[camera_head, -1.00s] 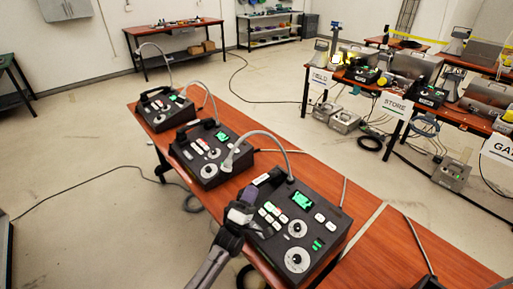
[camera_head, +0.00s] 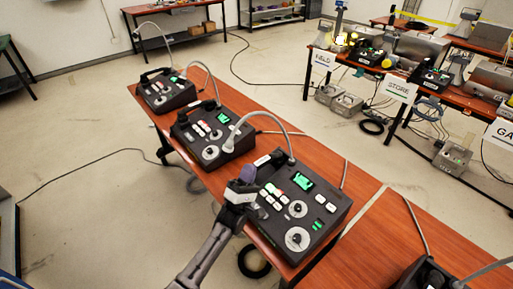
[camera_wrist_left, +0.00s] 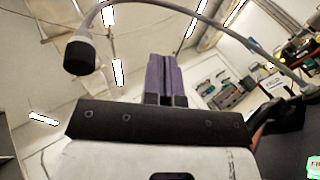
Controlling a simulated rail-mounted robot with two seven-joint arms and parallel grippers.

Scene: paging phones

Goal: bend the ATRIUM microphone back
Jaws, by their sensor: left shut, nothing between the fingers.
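Several dark paging phones stand in a row on the long table; no ATRIUM label is readable. The nearest full phone (camera_head: 335,207) has a grey gooseneck that arches left, ending in a microphone head (camera_head: 229,146) beside the second phone (camera_head: 185,126). My left gripper (camera_head: 247,176) is shut and empty by the near phone's left edge, below that microphone head. In the left wrist view, its purple fingers (camera_wrist_left: 165,78) are together. A black microphone head (camera_wrist_left: 78,55) hangs left of them, apart, its gooseneck arching over them. My right gripper is out of view.
The farthest phone (camera_head: 165,92) stands at the table's far end; another phone (camera_head: 425,274) is cut off at the bottom right. The wooden table (camera_head: 350,158) has bare strips behind the phones. Another table with equipment and a STORE sign (camera_head: 398,89) stands at right.

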